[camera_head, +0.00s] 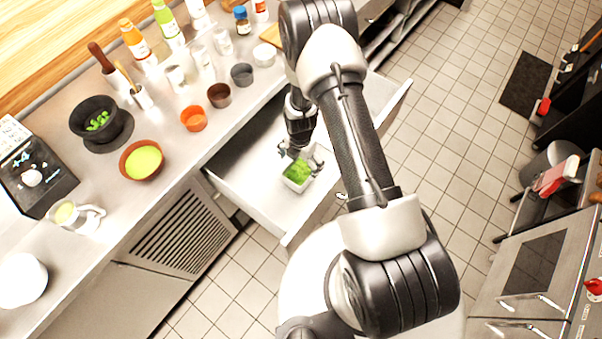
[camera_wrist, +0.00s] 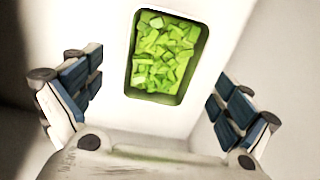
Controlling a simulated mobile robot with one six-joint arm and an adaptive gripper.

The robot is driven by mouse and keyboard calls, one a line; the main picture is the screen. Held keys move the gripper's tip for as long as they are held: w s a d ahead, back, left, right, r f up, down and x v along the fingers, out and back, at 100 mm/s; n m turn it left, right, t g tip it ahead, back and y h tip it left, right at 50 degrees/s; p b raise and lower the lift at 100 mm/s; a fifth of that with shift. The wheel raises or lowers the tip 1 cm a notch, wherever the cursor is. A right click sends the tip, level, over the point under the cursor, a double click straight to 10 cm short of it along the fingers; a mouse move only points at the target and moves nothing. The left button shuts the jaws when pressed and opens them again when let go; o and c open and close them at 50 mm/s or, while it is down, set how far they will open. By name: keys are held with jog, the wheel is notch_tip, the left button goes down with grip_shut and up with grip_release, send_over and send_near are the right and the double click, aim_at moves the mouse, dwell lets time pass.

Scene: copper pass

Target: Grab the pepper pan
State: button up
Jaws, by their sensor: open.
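A small white rectangular pan (camera_head: 294,183) filled with chopped green pieces, apparently pepper, lies in the open white drawer (camera_head: 237,183). In the wrist view the pan (camera_wrist: 131,88) shows a dark inner edge and sits ahead of the jaws, near the top middle. My gripper (camera_head: 300,160) is over the drawer, close above the pan in the head view. In the wrist view my gripper (camera_wrist: 155,100) is open and empty, with one blue-padded finger on each side. The pan lies between and beyond the fingers, and I see no contact.
The counter beside the drawer holds an orange cup (camera_head: 194,119), a brown bowl of green liquid (camera_head: 142,161), a black bowl (camera_head: 96,119) and several bottles. The drawer walls surround the gripper. Tiled floor (camera_head: 440,130) is open at right.

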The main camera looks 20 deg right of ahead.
aim_at(301, 171)
notch_tip(301, 171, down, 5)
jog(key=shift+d+f+b, duration=0.1)
jog(key=shift+b, duration=0.7)
jog(key=c, duration=1.4)
